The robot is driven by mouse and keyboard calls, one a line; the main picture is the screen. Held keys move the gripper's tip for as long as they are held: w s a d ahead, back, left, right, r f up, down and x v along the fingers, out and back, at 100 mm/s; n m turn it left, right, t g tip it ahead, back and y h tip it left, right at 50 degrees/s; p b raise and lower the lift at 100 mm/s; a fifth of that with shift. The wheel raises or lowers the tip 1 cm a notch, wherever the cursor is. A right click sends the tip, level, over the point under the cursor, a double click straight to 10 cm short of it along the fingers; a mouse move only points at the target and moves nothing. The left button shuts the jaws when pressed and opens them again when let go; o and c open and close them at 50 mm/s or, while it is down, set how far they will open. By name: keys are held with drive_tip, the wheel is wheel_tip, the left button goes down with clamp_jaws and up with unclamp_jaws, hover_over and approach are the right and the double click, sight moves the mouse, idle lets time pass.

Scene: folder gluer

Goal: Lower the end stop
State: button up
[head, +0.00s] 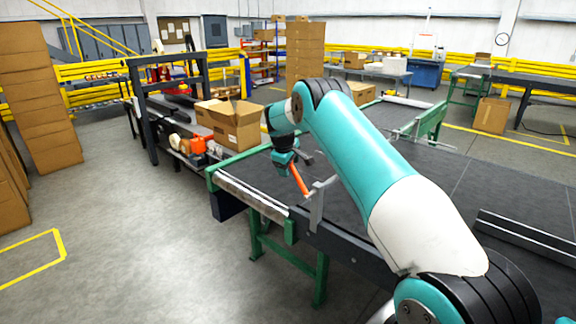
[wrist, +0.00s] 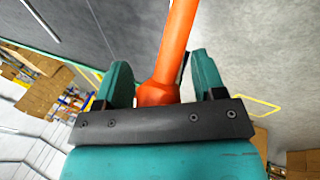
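The end stop shows in the head view as a grey metal bracket (head: 317,205) at the near edge of the dark conveyor table. An orange handle (head: 299,180) slants up and left near it, toward my gripper (head: 287,160). In the wrist view the orange handle (wrist: 172,55) runs between the two teal fingers of my gripper (wrist: 160,78). A gap shows between the left finger and the handle, so the fingers look open around it. Firm contact with the right finger cannot be made out. The joint between handle and bracket is unclear.
The green-legged table frame (head: 320,275) stands under the near edge. An open cardboard box (head: 237,128) and small orange items (head: 198,146) sit beyond its left end. A metal rail (head: 530,238) lies on the table at right.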

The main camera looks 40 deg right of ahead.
drive_tip(key=shift+r, duration=0.1)
drive_tip(key=b+v, duration=0.4)
drive_tip(key=v, duration=1.3)
drive_tip(key=shift+b, duration=0.35)
drive_tip(key=shift+r, duration=0.1)
